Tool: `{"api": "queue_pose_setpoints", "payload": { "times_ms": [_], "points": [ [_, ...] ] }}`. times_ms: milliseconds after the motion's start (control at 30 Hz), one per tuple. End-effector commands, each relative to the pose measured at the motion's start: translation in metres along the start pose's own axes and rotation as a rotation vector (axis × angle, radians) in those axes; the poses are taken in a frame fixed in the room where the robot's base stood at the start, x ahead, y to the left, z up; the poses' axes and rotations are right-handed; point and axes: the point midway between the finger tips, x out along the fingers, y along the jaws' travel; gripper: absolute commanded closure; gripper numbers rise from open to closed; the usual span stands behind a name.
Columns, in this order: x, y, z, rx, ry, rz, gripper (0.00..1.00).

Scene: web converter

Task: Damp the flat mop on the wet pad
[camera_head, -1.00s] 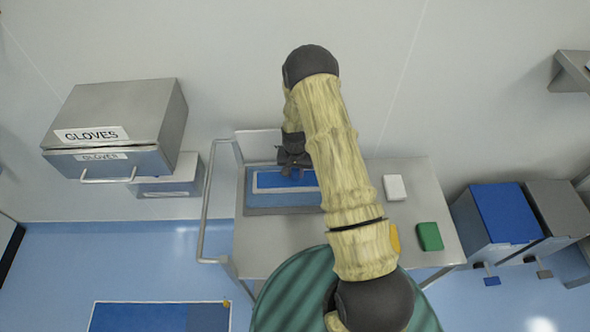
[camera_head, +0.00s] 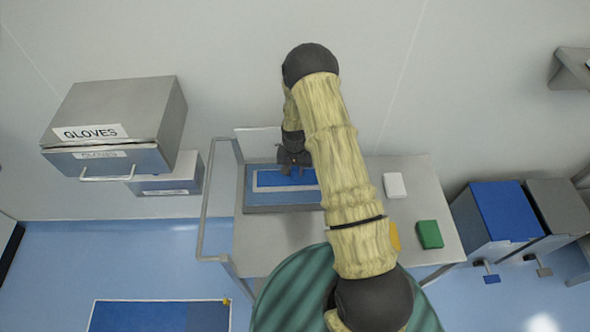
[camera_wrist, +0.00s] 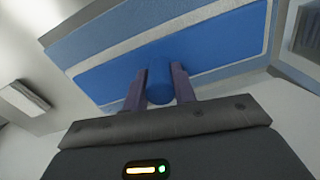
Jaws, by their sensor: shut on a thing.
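The flat mop is a blue plate with a pale border and a blue round grip. In the head view the mop (camera_head: 270,180) lies over the wet pad (camera_head: 283,198), a lighter blue pad in a shallow grey tray on the trolley. My gripper (camera_head: 292,168) is above the mop, partly hidden by my arm. In the wrist view my gripper (camera_wrist: 159,88) is shut on the grip of the mop (camera_wrist: 205,45), one finger on each side. The pad (camera_wrist: 80,45) shows past the mop's edge. Whether they touch is hard to tell.
On the steel trolley (camera_head: 290,228), a white block (camera_head: 395,185), a green block (camera_head: 429,235) and a partly hidden yellow one stand right of my arm. A gloves box (camera_head: 115,120) hangs at left. Blue (camera_head: 505,215) and grey bins stand at right. The trolley's front left is clear.

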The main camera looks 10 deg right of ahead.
Motion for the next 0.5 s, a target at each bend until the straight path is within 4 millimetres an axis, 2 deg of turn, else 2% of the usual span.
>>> {"api": "queue_pose_setpoints", "payload": {
  "times_ms": [500],
  "points": [
    [0.0054,-0.0001,-0.0003,0.0,0.001,0.0,0.92]
  ]
}}
